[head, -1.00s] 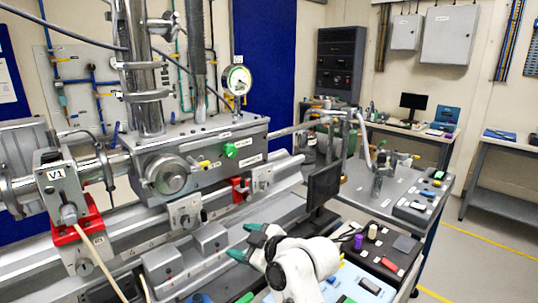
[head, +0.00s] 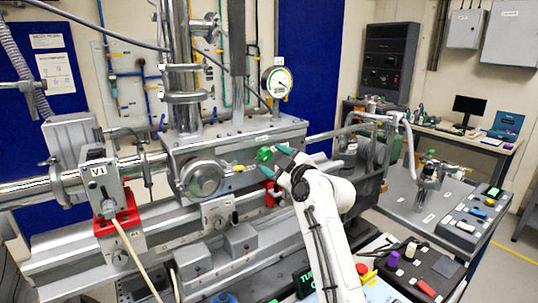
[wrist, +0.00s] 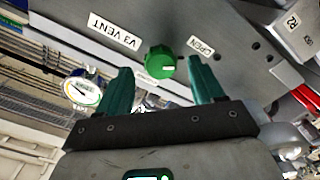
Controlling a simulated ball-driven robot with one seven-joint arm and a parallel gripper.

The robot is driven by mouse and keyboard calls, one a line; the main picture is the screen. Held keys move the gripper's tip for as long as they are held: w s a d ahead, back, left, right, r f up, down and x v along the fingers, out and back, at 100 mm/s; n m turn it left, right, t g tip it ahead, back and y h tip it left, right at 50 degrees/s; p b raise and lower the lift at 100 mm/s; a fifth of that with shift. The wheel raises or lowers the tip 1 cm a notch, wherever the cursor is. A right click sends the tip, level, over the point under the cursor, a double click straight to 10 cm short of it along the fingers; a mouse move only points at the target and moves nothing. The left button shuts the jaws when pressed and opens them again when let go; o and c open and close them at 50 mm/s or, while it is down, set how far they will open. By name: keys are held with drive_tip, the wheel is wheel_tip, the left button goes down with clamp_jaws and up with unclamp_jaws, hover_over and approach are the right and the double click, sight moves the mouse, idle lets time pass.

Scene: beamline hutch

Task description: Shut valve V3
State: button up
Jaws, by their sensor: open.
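The green knob (head: 264,154) sits on the front of the grey metal block, below the dial gauge. In the wrist view the round green knob (wrist: 161,62) has a short white mark on its face. A "V3 VENT" label (wrist: 114,32) is on its left and an "OPEN" label (wrist: 201,47) on its right. Another label below it is partly hidden and hard to read. My gripper (head: 276,162) is open, its green fingers just in front of the knob. In the wrist view the fingers stand either side of the knob, with gaps; I cannot tell the remaining depth.
A dial gauge (head: 277,81) stands above the block. Valve V1 (head: 98,173) with a red bracket is farther left.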

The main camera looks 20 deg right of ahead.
sight(268, 157)
drive_tip(key=shift+x, duration=1.6)
drive_tip(key=c, duration=1)
